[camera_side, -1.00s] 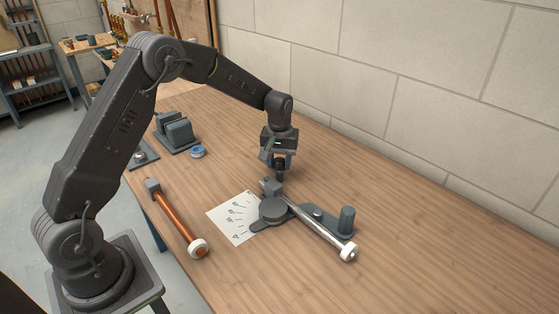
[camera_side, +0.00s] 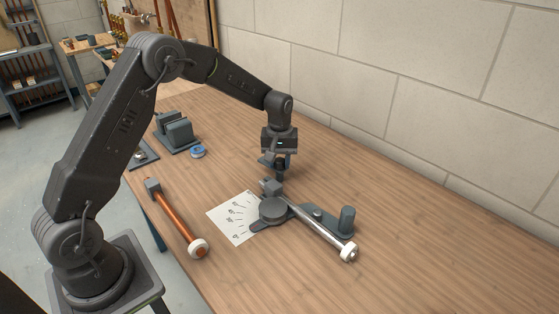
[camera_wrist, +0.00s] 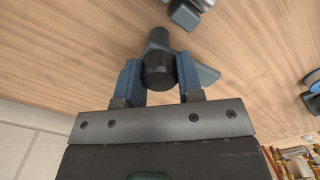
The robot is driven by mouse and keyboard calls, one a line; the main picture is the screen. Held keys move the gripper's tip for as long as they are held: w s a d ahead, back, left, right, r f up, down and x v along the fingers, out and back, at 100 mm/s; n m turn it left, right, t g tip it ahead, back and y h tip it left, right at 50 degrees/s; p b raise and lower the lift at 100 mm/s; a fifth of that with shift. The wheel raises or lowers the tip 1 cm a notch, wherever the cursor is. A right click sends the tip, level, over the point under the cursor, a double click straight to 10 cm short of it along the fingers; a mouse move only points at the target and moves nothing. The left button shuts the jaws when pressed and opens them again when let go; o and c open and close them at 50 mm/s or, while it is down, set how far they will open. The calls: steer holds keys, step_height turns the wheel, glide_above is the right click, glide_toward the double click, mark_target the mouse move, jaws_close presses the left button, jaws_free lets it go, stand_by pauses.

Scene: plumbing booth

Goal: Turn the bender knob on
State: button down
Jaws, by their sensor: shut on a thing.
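The bender (camera_side: 273,210) lies on the wooden bench, with a round grey former, a bright metal handle (camera_side: 322,229) and a grey base plate with an upright post (camera_side: 346,221). My gripper (camera_side: 280,168) points down at the bender's far end in the side view. In the wrist view its two blue fingers (camera_wrist: 158,80) stand on either side of a dark round knob (camera_wrist: 158,68) and are shut on it. A grey plate (camera_wrist: 206,74) shows beside the knob. The side view mostly hides the knob, and I see no mark for its setting.
A white sheet with angle marks (camera_side: 232,218) lies left of the bender. A copper tube with a white end (camera_side: 175,217) lies further left. A grey block fixture (camera_side: 177,136) and a blue roll (camera_side: 197,152) sit behind. The block wall (camera_side: 420,110) borders the bench; its right part is clear.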

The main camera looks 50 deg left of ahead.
mark_target(279, 160)
steer(key=n, duration=1.2)
steer(key=shift+n, duration=2.2)
steer(key=c, duration=0.8)
jaws_free()
steer(key=shift+o, duration=0.2)
step_height(279, 160, up, 14)
